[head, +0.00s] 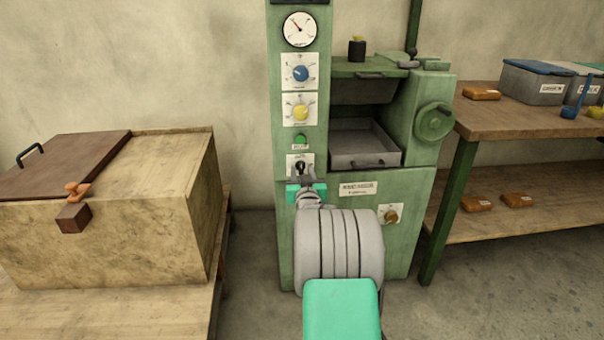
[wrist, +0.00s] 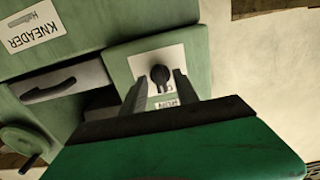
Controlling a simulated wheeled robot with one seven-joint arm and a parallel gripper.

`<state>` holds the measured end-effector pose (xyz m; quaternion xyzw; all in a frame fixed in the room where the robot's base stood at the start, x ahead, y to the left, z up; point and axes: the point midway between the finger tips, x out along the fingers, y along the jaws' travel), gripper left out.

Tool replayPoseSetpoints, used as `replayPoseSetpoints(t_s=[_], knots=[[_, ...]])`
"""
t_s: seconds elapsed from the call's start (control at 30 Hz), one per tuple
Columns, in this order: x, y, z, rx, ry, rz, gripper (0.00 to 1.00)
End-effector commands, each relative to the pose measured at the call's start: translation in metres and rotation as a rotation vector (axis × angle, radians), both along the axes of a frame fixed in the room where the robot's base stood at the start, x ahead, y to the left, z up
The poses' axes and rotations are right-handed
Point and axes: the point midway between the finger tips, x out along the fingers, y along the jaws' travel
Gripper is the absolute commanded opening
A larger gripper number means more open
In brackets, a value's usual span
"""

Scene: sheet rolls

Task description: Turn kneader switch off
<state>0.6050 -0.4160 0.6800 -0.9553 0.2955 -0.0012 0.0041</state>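The green kneader machine (head: 362,250) stands at the centre of the head view, with a column of controls on its left. A black switch knob (head: 300,166) on a white plate is low on this column; it also shows in the wrist view (wrist: 160,74). My gripper (head: 303,180) is in front of the plate. In the wrist view my gripper (wrist: 158,76) has two dark fingers apart, one on each side of the knob. I cannot tell if they touch it. The switch's setting is not readable.
Above the switch are a green button (head: 299,141), a yellow dial (head: 299,110), a blue dial (head: 300,73) and a gauge (head: 299,29). A metal tray (head: 362,145) sits to the right. A wooden chest (head: 110,220) stands left, a workbench (head: 520,117) right.

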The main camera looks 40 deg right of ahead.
Motion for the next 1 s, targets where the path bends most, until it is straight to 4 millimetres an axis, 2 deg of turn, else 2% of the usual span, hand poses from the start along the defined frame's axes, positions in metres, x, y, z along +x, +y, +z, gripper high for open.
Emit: replayPoseSetpoints(t_s=[0.13, 0.4, 0.5, 0.87, 0.93, 1.0], knots=[[-0.013, 0.009, 0.003, 0.001, 0.002, 0.000, 0.36], [-0.057, 0.038, 0.002, 0.001, 0.001, -0.001, 0.36], [-0.063, 0.043, 0.001, 0.001, -0.001, 0.000, 0.36], [-0.064, 0.044, 0.000, 0.001, 0.001, 0.000, 0.36], [-0.061, 0.049, 0.008, 0.006, 0.010, 0.011, 0.36], [-0.052, 0.065, 0.029, 0.026, 0.046, 0.044, 0.36]])
